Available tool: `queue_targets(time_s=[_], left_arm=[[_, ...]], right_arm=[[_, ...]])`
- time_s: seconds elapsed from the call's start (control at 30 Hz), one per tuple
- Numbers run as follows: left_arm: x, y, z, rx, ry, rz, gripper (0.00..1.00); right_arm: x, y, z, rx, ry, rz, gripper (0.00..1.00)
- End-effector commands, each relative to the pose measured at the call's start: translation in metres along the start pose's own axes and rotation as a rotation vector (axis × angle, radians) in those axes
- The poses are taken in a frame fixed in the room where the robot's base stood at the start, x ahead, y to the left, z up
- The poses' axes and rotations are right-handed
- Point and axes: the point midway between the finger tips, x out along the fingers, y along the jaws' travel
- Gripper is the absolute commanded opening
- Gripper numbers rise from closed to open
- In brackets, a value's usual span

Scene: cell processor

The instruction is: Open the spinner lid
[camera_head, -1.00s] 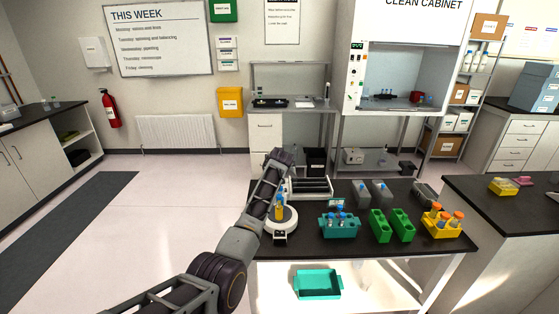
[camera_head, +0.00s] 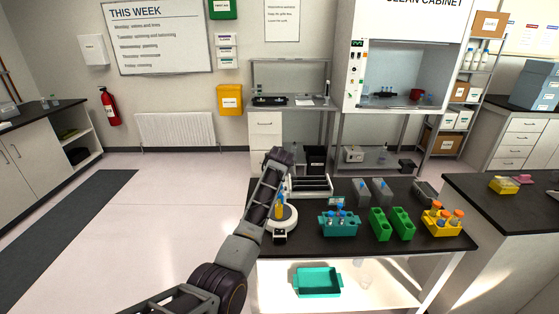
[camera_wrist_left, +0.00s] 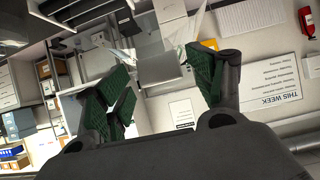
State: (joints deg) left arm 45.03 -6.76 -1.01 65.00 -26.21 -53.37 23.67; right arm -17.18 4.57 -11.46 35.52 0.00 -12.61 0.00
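A white round device (camera_head: 284,226) stands at the left front of the dark table (camera_head: 330,244); it may be the spinner, but I cannot make out a lid. A small yellow-orange item (camera_head: 279,210) with a blue part shows at it, close to my left arm. My left arm rises from the bottom and covers the device's left side. My left gripper cannot be made out in the head view. In the left wrist view my left gripper (camera_wrist_left: 165,90) is open, its green-padded fingers wide apart with nothing between them. My right gripper is in neither view.
A teal rack (camera_head: 338,228) with tubes, green racks (camera_head: 381,225), grey blocks (camera_head: 361,190) and a yellow rack (camera_head: 440,226) with orange-capped tubes fill the table to the right. A slatted white unit (camera_head: 310,187) stands behind the device. A teal tray (camera_head: 318,281) lies on the lower shelf.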

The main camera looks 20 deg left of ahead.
Motion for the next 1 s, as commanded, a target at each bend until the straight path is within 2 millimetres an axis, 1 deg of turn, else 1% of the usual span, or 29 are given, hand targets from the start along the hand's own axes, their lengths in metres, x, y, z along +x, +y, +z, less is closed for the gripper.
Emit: queue_targets(time_s=[0.57,1.0], left_arm=[[-0.043,0.001,-0.002,-0.001,0.004,0.001,0.66],[-0.079,0.001,-0.002,0.000,0.006,0.002,0.66]], right_arm=[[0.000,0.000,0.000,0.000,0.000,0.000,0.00],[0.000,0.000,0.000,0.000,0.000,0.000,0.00]])
